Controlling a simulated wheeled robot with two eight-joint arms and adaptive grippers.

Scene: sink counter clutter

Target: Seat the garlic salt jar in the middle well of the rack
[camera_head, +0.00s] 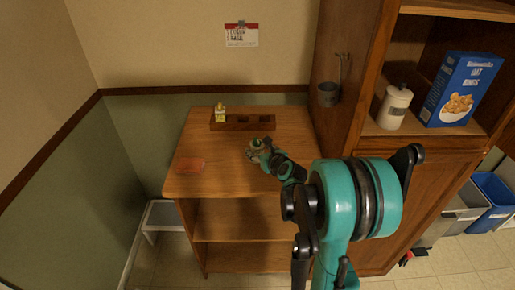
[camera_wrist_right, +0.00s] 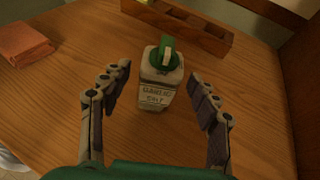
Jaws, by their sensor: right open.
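The garlic salt jar (camera_wrist_right: 160,92), a pale labelled jar with a green lid, stands upright on the wooden counter. My right gripper (camera_wrist_right: 156,78) is open, with one finger on each side of the jar and gaps between. In the head view the right gripper (camera_head: 258,152) hides most of the jar. The brown rack (camera_head: 242,127) lies just beyond, near the wall; its front also shows in the wrist view (camera_wrist_right: 178,29). Its middle and right wells look empty. My left gripper is not in view.
A small yellow jar (camera_head: 221,114) stands in the rack's left well. A folded orange-brown cloth (camera_head: 190,165) lies at the counter's left. A tall wooden cabinet (camera_head: 335,60) bounds the right side. The counter between cloth and jar is clear.

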